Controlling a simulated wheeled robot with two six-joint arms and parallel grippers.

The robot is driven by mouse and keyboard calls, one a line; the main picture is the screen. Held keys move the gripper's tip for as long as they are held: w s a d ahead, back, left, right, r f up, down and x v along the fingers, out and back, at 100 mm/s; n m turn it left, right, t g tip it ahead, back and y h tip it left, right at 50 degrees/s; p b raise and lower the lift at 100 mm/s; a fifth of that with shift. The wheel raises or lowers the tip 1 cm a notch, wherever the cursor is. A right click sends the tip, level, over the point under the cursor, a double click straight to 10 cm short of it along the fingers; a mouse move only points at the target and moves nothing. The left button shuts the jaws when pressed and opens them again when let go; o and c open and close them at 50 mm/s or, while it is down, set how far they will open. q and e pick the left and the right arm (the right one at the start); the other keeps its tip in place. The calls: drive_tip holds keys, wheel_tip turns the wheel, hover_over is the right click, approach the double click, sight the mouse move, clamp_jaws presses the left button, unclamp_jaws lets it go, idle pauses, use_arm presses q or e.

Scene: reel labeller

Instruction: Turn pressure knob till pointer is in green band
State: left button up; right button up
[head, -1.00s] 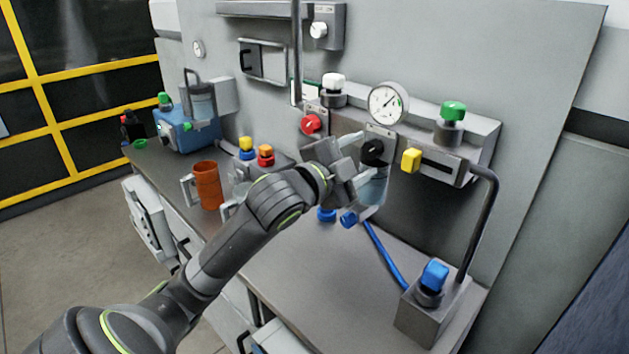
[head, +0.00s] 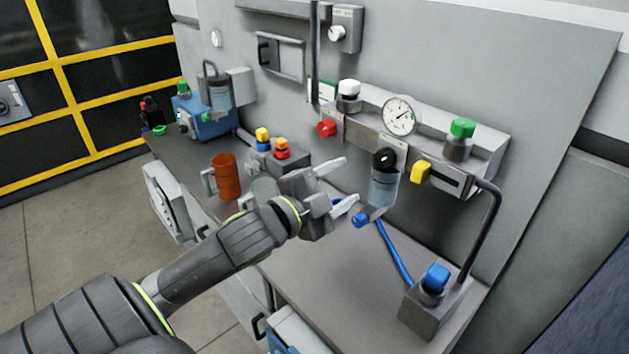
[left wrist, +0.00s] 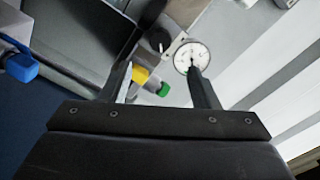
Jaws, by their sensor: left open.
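The round white pressure gauge (head: 399,116) sits on the grey wall unit. Its thin pointer leans up and to the right; the green band is too small to tell whether the pointer is in it. The gauge also shows in the left wrist view (left wrist: 192,57). The black pressure knob (head: 384,160) is below the gauge, above a clear bowl; it also shows in the left wrist view (left wrist: 159,38). My left gripper (head: 346,183) is open and empty, left of the knob and bowl and apart from them. My right gripper is not in view.
A yellow handle (head: 421,172) is right of the knob, with a red knob (head: 326,128) to its left. A blue hose (head: 393,250) runs to a blue-knobbed block (head: 428,304). An orange mug (head: 225,178) stands on the bench.

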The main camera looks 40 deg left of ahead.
use_arm(q)
drive_tip(key=shift+s+a+p, duration=0.2)
drive_tip(key=shift+s+p, duration=0.8)
drive_tip(key=shift+s, duration=0.5)
drive_tip(key=shift+s+a+p, duration=0.2)
drive_tip(key=shift+s+p, duration=0.8)
drive_tip(key=shift+s, duration=0.45)
